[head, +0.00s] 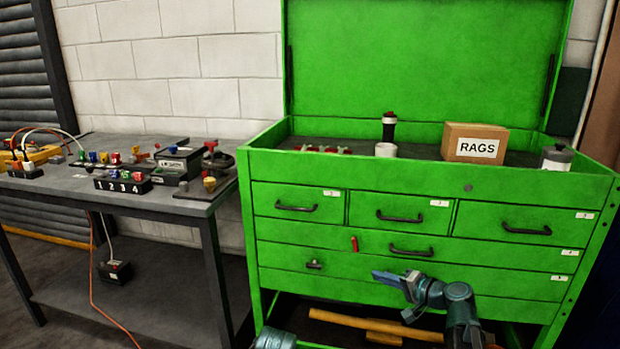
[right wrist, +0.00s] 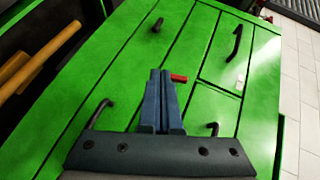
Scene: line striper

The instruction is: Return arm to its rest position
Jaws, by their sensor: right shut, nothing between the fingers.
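My right gripper (head: 378,274) is in front of the lower drawers of the green tool cabinet (head: 320,227), pointing left. Its blue fingers are shut together with nothing between them; they also show in the right wrist view (right wrist: 160,75). A small red piece (head: 354,244) sticks out of the cabinet front, above and left of the fingertips in the head view. It also shows in the right wrist view (right wrist: 179,78), just right of the fingertips. I cannot tell the gap between the fingers and the drawer fronts. My left gripper is not in view.
The cabinet lid stands open; a rags box (head: 476,143) and a black bottle (head: 389,127) stand inside. Dark drawer handles (head: 411,251) stick out. A wooden-handled tool (head: 375,325) lies under the drawers. A grey workbench (head: 75,187) with several small items stands left; an orange cord (head: 97,290) hangs beside it.

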